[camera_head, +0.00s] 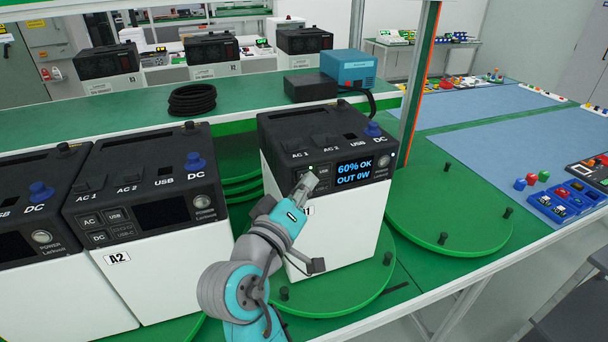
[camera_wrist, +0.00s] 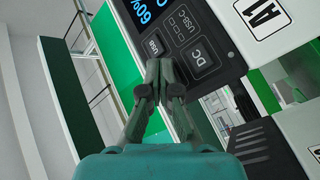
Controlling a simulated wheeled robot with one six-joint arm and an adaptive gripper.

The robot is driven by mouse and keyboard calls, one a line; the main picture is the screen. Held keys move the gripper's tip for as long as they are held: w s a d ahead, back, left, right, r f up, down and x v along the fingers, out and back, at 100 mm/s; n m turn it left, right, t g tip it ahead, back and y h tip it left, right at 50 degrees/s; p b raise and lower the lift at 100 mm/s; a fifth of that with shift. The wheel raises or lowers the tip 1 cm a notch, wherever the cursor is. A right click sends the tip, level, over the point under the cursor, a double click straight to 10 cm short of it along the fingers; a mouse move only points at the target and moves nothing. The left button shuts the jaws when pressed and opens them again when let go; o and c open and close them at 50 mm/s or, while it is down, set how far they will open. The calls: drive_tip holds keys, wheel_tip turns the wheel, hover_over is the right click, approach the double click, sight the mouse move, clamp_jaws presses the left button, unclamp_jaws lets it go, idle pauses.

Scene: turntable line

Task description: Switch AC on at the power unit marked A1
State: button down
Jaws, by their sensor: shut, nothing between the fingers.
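The power unit A1 (camera_head: 340,225) is a white box with a black top and front panel. Its lit screen (camera_head: 353,171) reads "60% OK" and "OUT 0W". My gripper (camera_head: 308,180) is shut and empty at the left of that panel and hides most of its buttons. In the wrist view my gripper's fingers (camera_wrist: 158,66) lie over the panel, beside the USB button (camera_wrist: 153,46) and the DC button (camera_wrist: 201,58). The AC button is not visible. The A1 label (camera_wrist: 264,13) shows in the wrist view. I cannot tell whether the fingertips touch the panel.
The unit A2 (camera_head: 155,290) stands to the left with a dark screen, and another unit (camera_head: 35,300) stands beyond it. A1 stands on a green turntable (camera_head: 330,298) with black pegs. An empty turntable (camera_head: 450,215) is at the right. A blue device (camera_head: 348,68) and coiled cable (camera_head: 192,99) lie behind.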

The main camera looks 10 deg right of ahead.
drive_tip(key=shift+s+d, duration=0.15)
drive_tip(key=shift+s, duration=0.45)
drive_tip(key=s, duration=0.2)
drive_tip(key=s+d, duration=0.1)
drive_tip(key=s, duration=0.2)
drive_tip(key=shift+d, duration=0.1)
drive_tip(key=shift+w, duration=0.1)
idle(0.6)
